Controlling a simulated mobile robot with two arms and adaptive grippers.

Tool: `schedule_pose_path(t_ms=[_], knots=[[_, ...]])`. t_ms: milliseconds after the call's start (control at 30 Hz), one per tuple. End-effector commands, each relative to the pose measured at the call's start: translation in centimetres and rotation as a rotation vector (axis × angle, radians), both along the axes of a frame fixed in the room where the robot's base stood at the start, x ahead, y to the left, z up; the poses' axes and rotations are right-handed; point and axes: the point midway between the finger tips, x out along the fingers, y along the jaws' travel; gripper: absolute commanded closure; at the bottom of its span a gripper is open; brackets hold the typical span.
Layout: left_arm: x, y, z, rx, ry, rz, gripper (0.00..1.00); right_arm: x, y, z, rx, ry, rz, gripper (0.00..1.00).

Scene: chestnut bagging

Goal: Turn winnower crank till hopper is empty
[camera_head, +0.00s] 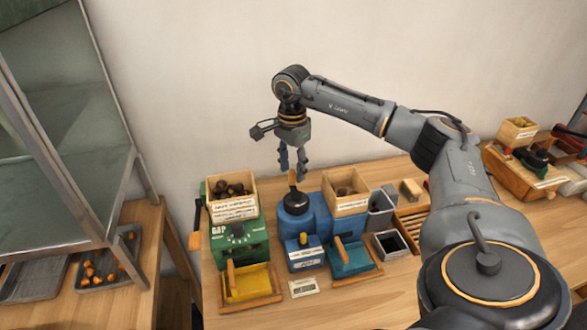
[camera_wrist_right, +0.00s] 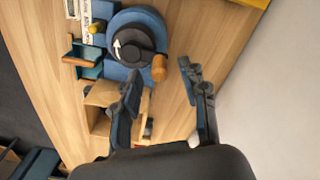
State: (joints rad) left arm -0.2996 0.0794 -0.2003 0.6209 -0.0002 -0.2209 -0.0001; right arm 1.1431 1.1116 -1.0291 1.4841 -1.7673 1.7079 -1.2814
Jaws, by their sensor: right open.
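The blue machine (camera_head: 318,222), which I take as the winnower, stands on the wooden table. Its dark round crank (camera_head: 295,204) with a wooden knob (camera_head: 292,179) is on top; in the right wrist view the knob (camera_wrist_right: 159,68) shows at the crank's edge. The wooden hopper box (camera_head: 352,204) at its right holds some brown chestnuts (camera_head: 345,190). My right gripper (camera_head: 292,174) is open, pointing down just above the knob. In the right wrist view its fingertips (camera_wrist_right: 160,74) lie either side of the knob, apart from it. My left gripper is not in view.
A green machine (camera_head: 226,250) with its own chestnut box (camera_head: 235,209) and yellow tray (camera_head: 247,285) stands close left. A teal tray (camera_head: 350,260) and grey bins (camera_head: 381,215) crowd the right. The wall (camera_head: 210,80) is behind.

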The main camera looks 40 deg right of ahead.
Motion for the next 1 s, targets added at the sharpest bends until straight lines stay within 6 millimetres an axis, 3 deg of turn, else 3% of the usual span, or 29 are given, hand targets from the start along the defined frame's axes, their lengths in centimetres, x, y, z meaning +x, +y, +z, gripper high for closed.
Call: schedule_pose_path(t_ms=[100, 533, 1000], knots=[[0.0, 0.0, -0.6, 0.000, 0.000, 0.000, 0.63, 0.0, 0.0, -0.9, 0.000, -0.001, 0.000, 0.57], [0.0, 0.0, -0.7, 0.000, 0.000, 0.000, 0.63, 0.0, 0.0, -1.1, 0.000, -0.001, 0.000, 0.57], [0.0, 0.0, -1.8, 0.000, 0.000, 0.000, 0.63, 0.0, 0.0, -2.8, 0.000, -0.001, 0.000, 0.57]])
